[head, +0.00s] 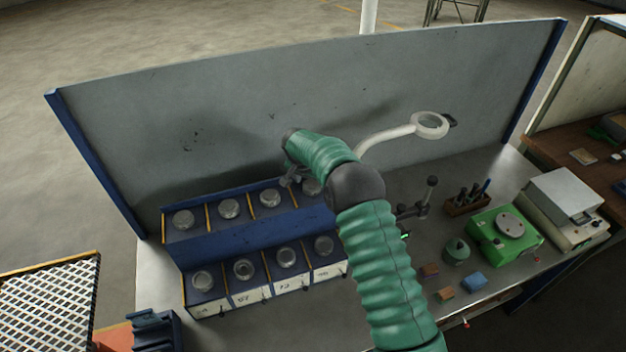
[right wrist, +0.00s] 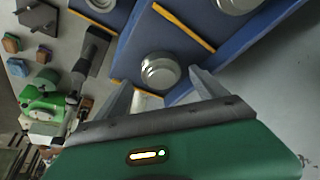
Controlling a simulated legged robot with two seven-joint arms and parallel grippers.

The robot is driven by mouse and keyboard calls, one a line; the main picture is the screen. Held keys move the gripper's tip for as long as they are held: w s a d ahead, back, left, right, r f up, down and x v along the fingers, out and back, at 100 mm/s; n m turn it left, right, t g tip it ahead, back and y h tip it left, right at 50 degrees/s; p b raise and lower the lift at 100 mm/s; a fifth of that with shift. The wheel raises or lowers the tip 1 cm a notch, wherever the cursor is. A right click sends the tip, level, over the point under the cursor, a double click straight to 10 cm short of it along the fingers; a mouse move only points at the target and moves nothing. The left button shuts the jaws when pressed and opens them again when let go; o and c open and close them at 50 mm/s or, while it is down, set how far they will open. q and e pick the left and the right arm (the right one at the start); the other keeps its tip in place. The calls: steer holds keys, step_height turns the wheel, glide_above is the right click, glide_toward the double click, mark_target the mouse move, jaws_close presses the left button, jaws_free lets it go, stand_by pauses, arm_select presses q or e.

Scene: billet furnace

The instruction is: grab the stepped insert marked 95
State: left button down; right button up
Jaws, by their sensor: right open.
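A blue rack (head: 230,240) holds round stepped metal inserts in two rows of compartments. The front row has white labels with handwritten marks, too small to read surely; I cannot tell which insert is 95. My right gripper (head: 289,180) is over the right end of the back row, partly hidden by its own arm. In the right wrist view its open fingers (right wrist: 160,82) stand either side of a shiny round insert (right wrist: 160,70), apart from it. That insert, the back row's rightmost (head: 311,186), is partly hidden in the head view. My left gripper is not in view.
A grey panel (head: 250,100) stands behind the rack, with a magnifier lamp (head: 430,124) before it. A green device (head: 504,236), small coloured blocks (head: 473,281) and a white instrument (head: 563,198) stand at right. A mesh tray (head: 45,305) is at left.

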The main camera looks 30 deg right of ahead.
steer(key=shift+w+f, duration=0.2)
steer(key=shift+f, duration=0.4)
steer(key=shift+w, duration=0.1)
steer(key=shift+c, duration=0.3)
steer(key=c, duration=1.7)
steer(key=shift+r, duration=0.1)
jaws_close()
